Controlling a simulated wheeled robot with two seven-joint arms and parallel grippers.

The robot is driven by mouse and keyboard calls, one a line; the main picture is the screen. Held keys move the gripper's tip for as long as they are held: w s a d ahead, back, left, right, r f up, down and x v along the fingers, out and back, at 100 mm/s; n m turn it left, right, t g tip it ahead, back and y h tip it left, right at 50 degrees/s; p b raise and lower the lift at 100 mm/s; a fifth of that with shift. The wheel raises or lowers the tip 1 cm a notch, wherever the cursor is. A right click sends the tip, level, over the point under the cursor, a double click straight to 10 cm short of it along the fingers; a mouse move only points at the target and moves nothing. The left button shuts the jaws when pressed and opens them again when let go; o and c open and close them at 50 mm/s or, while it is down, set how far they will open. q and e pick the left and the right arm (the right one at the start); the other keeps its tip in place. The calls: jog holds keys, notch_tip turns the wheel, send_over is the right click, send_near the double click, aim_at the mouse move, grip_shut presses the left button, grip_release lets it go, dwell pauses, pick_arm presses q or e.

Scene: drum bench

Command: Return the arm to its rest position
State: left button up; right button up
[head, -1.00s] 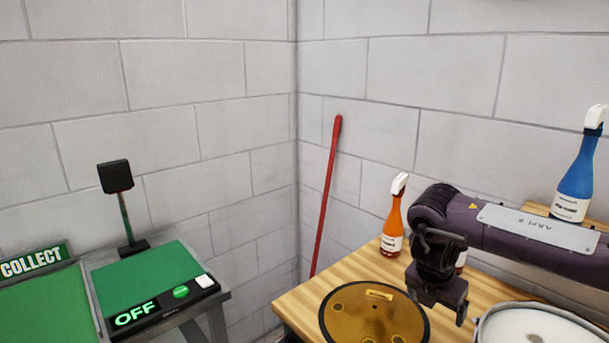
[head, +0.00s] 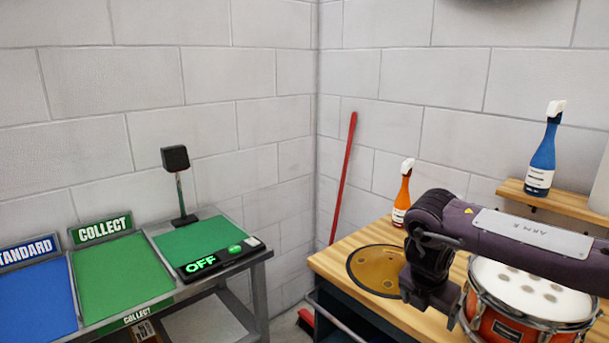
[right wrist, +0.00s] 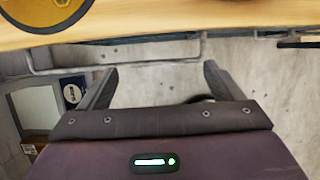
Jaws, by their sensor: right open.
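My right arm comes in from the right in the head view, over the wooden bench (head: 342,258). Its gripper (head: 425,305) hangs down in front of the bench's near edge, its fingers not clearly seen there. In the right wrist view the right gripper (right wrist: 160,85) is open, with two dark fingers apart and nothing between them. Beyond the fingers is grey floor. My left gripper is not in view.
A round gold disc (head: 362,268) and an orange drum (head: 508,325) lie on the bench. An orange spray bottle (head: 401,200) stands behind; a blue one (head: 541,160) stands on a shelf (head: 512,187). A red pole (head: 344,178) leans in the corner.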

jog(key=w+a+f+m+y, duration=0.15)
jog(key=a+f+y, duration=0.55)
jog(key=a+f, duration=1.1)
jog(key=s+a+f+m+t+y, duration=0.1)
jog(key=s+a+f+m, duration=0.2)
jog(key=f, duration=0.4)
jog(key=s+a+f+m+y, duration=0.1)
jog(key=a+f+m+y, duration=0.1)
jog(key=f+m, duration=0.45)
jog(key=s+d+f+m+h, duration=0.2)
jog(key=s+d+f+m, duration=0.3)
jog(key=s+f, duration=0.55)
jog(key=s+d+f+m+h, duration=0.25)
jog(key=s+d+f, duration=0.35)
jog(key=s+f, duration=0.45)
jog(key=s+d+f+m+g+h, duration=0.1)
jog(key=s+d+f, duration=0.2)
jog(key=s, duration=0.5)
jog(key=s+d+f+m+g, duration=0.1)
jog(key=s+d+f+m, duration=0.1)
jog(key=s, duration=0.7)
jog(key=s+d+f+m+g+h, duration=0.1)
jog(key=s+d+f+m, duration=0.1)
jog(key=s, duration=0.7)
jog(key=shift+s+d+f+h, duration=0.15)
jog(key=shift+d+f+h, duration=0.2)
jog(key=shift+d+f, duration=0.65)
